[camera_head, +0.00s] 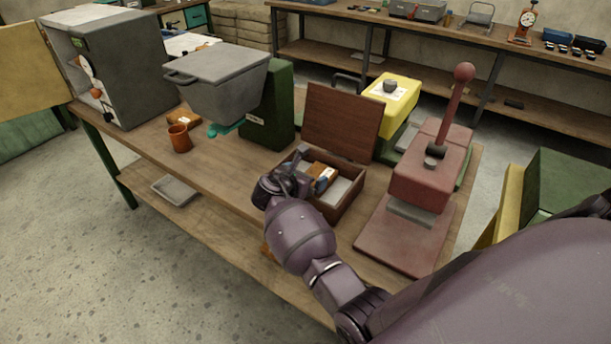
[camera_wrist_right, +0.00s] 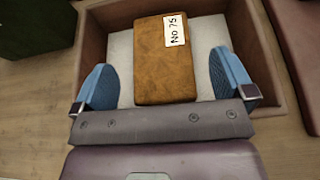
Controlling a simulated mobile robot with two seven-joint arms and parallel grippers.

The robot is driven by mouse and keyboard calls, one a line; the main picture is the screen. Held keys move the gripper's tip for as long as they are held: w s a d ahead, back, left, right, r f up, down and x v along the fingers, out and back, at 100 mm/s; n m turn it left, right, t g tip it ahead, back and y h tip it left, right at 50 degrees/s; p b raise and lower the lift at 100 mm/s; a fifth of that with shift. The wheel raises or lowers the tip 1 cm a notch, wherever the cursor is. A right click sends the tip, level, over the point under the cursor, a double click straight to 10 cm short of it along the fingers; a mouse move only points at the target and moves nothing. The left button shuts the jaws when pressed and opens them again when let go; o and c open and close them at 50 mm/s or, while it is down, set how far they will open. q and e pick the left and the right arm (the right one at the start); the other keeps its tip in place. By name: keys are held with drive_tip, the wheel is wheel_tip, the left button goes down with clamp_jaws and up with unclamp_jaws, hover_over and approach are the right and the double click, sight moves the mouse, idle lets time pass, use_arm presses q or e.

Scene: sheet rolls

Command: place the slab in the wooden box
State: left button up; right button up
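The slab is an orange-brown block with a "No 75" label (camera_wrist_right: 165,65). It lies inside the open wooden box (camera_wrist_right: 262,75), over a pale grey surface. In the head view the slab (camera_head: 322,172) shows partly beside my gripper, inside the box (camera_head: 351,198), whose dark lid (camera_head: 341,122) stands raised at the back. My right gripper (camera_head: 305,174) reaches into the box. In the wrist view its blue fingers are spread, one on each side of the slab, with gaps between. The slab's near end is close to the gripper body. My left gripper is out of view.
A red lever press (camera_head: 428,175) stands right of the box, and a grey hopper on a green stand (camera_head: 222,80) stands left. A yellow device (camera_head: 388,98) sits behind.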

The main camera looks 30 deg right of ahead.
drive_tip(key=shift+r, duration=0.1)
drive_tip(key=shift+r, duration=0.3)
drive_tip(key=p+v, duration=0.1)
drive_tip(key=v, duration=1.1)
drive_tip(key=shift+r, duration=0.25)
